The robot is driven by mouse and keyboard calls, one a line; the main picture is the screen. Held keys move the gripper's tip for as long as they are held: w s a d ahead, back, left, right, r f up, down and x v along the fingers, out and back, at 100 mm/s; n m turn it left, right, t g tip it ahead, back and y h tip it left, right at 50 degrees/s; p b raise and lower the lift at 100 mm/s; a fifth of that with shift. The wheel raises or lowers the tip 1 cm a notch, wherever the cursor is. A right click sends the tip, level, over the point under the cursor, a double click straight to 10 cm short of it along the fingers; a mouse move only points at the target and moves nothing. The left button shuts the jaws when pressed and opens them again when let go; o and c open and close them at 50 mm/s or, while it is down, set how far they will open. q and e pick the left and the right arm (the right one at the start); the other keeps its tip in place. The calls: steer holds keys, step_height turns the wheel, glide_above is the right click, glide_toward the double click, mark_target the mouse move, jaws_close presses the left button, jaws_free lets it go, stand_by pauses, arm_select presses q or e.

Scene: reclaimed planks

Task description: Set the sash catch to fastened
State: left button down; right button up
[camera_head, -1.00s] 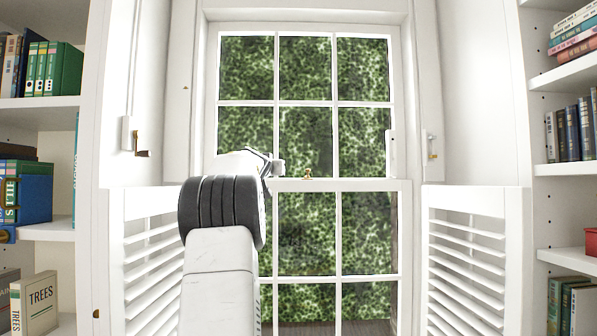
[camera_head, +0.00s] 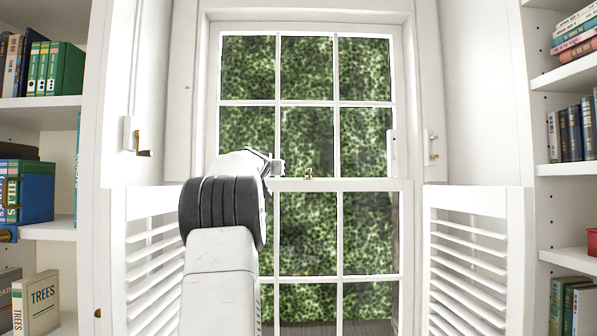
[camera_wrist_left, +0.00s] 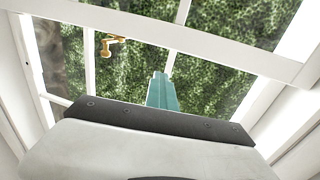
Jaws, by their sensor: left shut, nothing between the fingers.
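The sash catch (camera_head: 308,173) is a small brass fitting on the meeting rail at the middle of the window. It also shows in the wrist view (camera_wrist_left: 112,42), up and left of my fingers, with a curved brass arm. I cannot tell from its pose whether it is fastened. My left gripper (camera_head: 278,167) is at rail height, left of the catch and apart from it. In the wrist view its teal fingers (camera_wrist_left: 160,80) are together, with nothing between them. My right gripper is not in view.
The sash window has white glazing bars (camera_head: 338,230) with greenery behind. Louvred shutters stand at the left (camera_head: 153,260) and right (camera_head: 470,262). Bookshelves flank the window, with books (camera_head: 36,300) on them. The space right of the catch, before the window, looks clear.

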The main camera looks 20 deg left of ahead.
arm_select(q)
steer(key=shift+s+a, duration=0.25)
steer(key=shift+a, duration=0.25)
steer(key=shift+w+d, duration=0.2)
steer(key=shift+d, duration=0.25)
steer(key=c, duration=2)
jaws_free()
steer(key=shift+w+d, duration=0.15)
steer(key=shift+d, duration=0.2)
steer(key=o, duration=0.4)
steer(key=shift+o, duration=1.2)
steer(key=shift+s+a, duration=0.2)
steer(key=shift+a, duration=0.25)
steer(key=shift+s+a, duration=0.15)
steer(key=shift+a, duration=0.2)
steer(key=shift+d, duration=0.1)
